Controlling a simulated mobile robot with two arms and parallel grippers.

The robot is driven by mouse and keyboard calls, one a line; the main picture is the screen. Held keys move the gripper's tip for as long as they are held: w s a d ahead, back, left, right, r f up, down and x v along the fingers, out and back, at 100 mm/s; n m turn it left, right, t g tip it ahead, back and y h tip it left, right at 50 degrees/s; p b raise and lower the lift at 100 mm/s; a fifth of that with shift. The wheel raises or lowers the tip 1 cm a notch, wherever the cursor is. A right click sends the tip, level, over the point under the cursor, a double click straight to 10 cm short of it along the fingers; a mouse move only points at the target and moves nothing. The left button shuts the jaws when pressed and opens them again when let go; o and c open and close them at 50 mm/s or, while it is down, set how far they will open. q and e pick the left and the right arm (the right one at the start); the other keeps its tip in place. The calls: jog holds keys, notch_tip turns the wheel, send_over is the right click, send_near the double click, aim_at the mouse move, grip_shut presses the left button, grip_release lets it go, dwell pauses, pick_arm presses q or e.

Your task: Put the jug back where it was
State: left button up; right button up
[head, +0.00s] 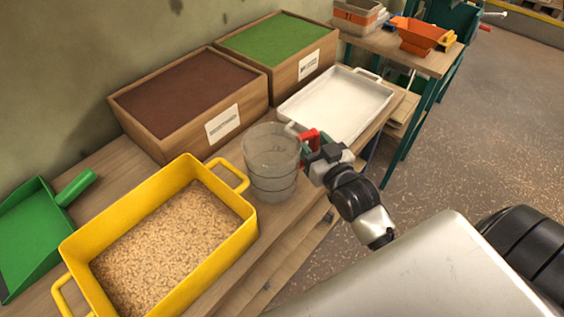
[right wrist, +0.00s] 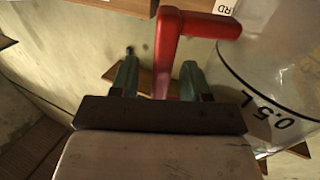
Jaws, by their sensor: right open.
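The clear jug (head: 271,165) stands upright on the wooden bench, between the yellow tray and the white tray. Its red handle (head: 308,138) points to the right, toward my right gripper (head: 311,146). In the right wrist view, the red handle (right wrist: 168,55) passes between the two green fingers of my right gripper (right wrist: 158,75), with space on both sides. The jug's clear wall with a 0.5 L mark (right wrist: 275,85) shows at the right of that view. My right gripper is open around the handle. My left gripper is not in view.
A yellow tray (head: 245,232) of grain stands front left, beside a green dustpan (head: 30,225). Wooden boxes of brown (head: 190,90) and green (head: 275,40) material line the wall. An empty white tray (head: 338,100) lies behind the jug. An orange hopper (head: 420,35) stands farther back.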

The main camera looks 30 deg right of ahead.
grip_shut()
jog(key=shift+r, duration=0.1)
dwell(0.3)
